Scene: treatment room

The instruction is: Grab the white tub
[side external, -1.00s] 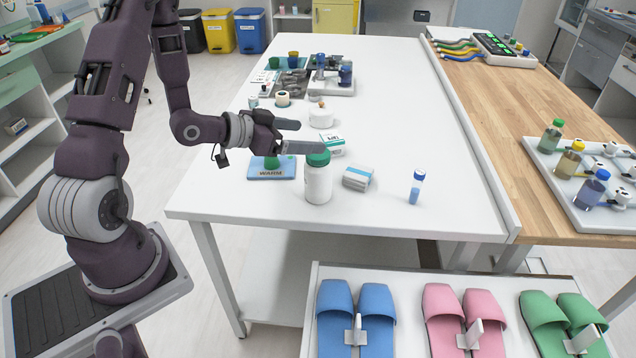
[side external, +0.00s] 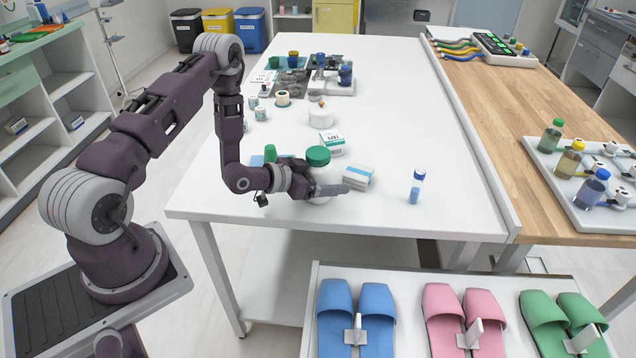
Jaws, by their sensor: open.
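A white tub with a green screw lid (side external: 318,157) stands upright near the front of the white table. My gripper (side external: 334,191) is low at the tub's body, its fingers pointing right. One finger crosses in front of the tub and hides most of its lower part. The jaws are open; I cannot tell whether a finger touches the tub. A smaller, low white round container (side external: 321,119) stands farther back, apart from my gripper.
A white and blue box (side external: 358,177) stands close right of the tub, a green and white box (side external: 332,143) just behind. A green object (side external: 270,153) stands left, by my forearm. A blue-capped vial (side external: 416,186) stands right, with clear tabletop around it.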

